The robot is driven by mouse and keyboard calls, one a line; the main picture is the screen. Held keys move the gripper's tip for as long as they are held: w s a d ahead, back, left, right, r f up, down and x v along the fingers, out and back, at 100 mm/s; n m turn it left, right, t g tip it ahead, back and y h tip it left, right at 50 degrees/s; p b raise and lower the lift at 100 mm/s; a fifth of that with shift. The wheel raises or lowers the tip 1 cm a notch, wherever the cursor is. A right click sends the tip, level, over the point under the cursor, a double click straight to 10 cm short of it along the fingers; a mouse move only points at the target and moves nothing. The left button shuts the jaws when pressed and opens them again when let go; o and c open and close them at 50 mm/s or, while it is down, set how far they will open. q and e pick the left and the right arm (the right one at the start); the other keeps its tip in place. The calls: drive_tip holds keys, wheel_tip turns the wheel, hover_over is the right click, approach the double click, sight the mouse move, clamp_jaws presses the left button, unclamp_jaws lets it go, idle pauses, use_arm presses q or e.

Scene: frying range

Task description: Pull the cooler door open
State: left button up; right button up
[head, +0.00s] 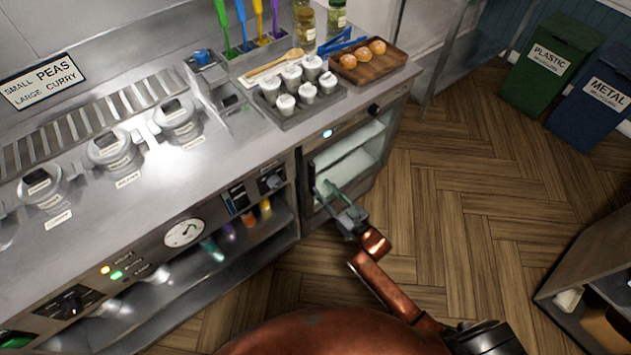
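The cooler (347,159) is built into the counter's right end, below a panel with a small lit display. Its pale shelves show at the front; I cannot tell whether through a glass door or a gap. My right gripper (332,190) is at the lower part of the cooler front, reaching in from below right. Its fingers are small and overlap the cooler front, so I cannot tell whether they are open or shut, or whether they touch the door. The door's handle is not clearly seen. My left gripper is not in view.
The counter top holds a tray of white-lidded cups (298,97), a wooden board with buns (366,72) and several lidded containers. Green (546,68) and blue (592,97) bins stand at the upper right. A shelf unit (597,285) stands lower right. Wooden floor before the cooler is clear.

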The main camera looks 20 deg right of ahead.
sight(315, 180)
drive_tip(key=x, duration=0.3)
drive_tip(key=shift+f+b, duration=0.15)
drive_tip(key=shift+b, duration=0.2)
drive_tip(key=shift+w+a, duration=0.2)
drive_tip(key=shift+w, duration=0.2)
drive_tip(key=shift+w+a, duration=0.1)
drive_tip(key=shift+w, duration=0.35)
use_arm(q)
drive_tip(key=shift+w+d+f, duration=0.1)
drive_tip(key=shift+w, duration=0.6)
use_arm(e)
clamp_jaws()
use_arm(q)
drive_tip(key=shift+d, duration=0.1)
